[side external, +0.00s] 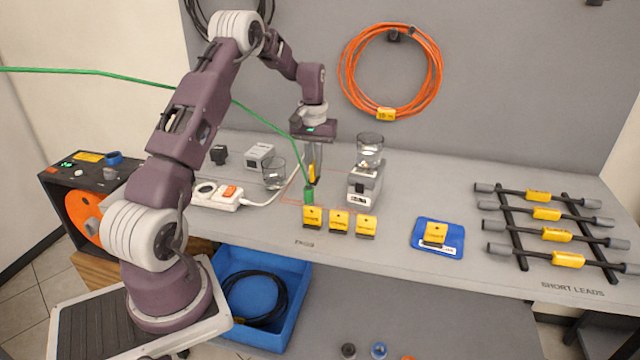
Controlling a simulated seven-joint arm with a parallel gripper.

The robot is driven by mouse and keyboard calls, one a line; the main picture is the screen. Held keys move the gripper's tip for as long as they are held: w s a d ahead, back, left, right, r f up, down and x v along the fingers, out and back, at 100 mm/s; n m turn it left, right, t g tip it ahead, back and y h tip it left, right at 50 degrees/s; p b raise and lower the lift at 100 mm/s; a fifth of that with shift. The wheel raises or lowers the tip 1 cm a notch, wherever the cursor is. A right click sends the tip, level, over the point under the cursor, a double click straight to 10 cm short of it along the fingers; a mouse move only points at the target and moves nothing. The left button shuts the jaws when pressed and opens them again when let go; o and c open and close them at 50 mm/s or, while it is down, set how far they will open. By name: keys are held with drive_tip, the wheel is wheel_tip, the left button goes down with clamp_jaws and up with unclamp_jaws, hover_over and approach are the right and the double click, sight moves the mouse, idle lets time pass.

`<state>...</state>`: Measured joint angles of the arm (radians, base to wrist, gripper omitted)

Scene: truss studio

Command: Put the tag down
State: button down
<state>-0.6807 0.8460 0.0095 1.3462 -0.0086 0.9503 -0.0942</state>
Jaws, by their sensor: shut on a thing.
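My gripper (313,178) points down over the middle of the bench, shut on a yellow tag (312,171). The held tag is mostly hidden between the fingers. Several like it are on the bench: a left yellow tag (312,217), a middle one (339,222) and a right one (366,227) stand in a row at the front edge. Another yellow tag (435,233) is on a blue pad (452,250) to the right. A green plug (309,196) on a green cable is just below my gripper; whether they touch, I cannot tell.
A grey device (364,187) with a glass jar (370,150) on top stands close right of my gripper. A glass (273,175) and a power strip (222,196) are to the left. A black rack (514,235) of tagged leads is at right. The green cable (262,119) crosses behind my arm.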

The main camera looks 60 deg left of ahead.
sight(314, 181)
wheel_tip(314, 181, down, 5)
drive_tip(key=shift+f, duration=0.1)
drive_tip(key=c, duration=1.5)
unclamp_jaws()
